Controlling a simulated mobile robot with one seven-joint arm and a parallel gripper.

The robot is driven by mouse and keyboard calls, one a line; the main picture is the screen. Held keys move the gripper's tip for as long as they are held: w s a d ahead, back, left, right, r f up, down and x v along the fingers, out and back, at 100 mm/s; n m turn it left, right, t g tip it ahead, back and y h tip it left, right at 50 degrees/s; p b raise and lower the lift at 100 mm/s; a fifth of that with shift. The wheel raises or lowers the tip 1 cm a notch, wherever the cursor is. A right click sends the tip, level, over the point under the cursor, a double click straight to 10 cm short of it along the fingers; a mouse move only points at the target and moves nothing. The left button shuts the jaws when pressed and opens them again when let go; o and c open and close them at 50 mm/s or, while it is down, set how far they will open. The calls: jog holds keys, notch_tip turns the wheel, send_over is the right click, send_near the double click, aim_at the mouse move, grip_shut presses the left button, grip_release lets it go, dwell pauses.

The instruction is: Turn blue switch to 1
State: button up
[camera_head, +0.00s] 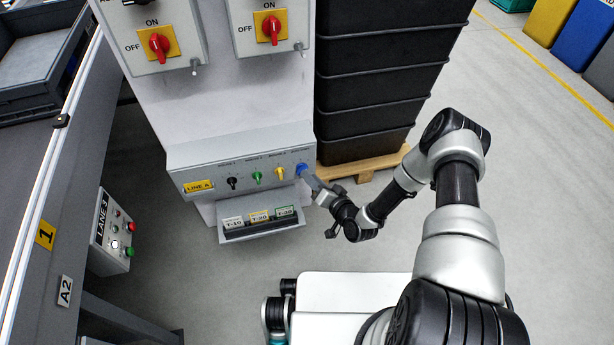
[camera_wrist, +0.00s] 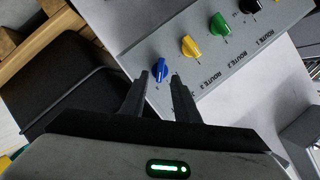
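The blue switch (camera_head: 302,169) is the rightmost of several small knobs on a grey sloped panel (camera_head: 240,164). In the wrist view the blue switch (camera_wrist: 161,69) shows between the tips of my gripper's fingers, with its handle roughly upright in that picture. My gripper (camera_wrist: 160,86) is open, one finger on each side of the switch, with small gaps visible; I cannot tell whether either finger touches it. In the head view my gripper (camera_head: 313,182) reaches the panel's right end from the right. The blue switch's position marks are not readable.
Yellow (camera_head: 280,173), green (camera_head: 257,176) and black (camera_head: 233,183) knobs sit left of the blue one. A label tray (camera_head: 262,232) juts out below the panel. Black stacked crates (camera_head: 375,90) on a pallet stand close behind on the right. Two red switches are above.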

jog(key=x, duration=0.3)
jog(key=shift+w+a+b, duration=0.2)
jog(key=shift+w+b, duration=0.05)
jog(key=shift+b, duration=0.05)
grip_shut()
jog(key=shift+s+a+f+n+t+h, duration=0.1)
jog(key=shift+a+n+t+h, duration=0.25)
jog(key=shift+n+h, duration=1.35)
jog(key=shift+s+a+r+n+t+h, duration=0.1)
jog(key=shift+a+n+t+h, duration=0.55)
jog(key=shift+n, duration=1.8)
jog(key=shift+s+d+f+n+t+h, duration=0.1)
jog(key=shift+n+h, duration=1.45)
jog(key=shift+n, duration=0.5)
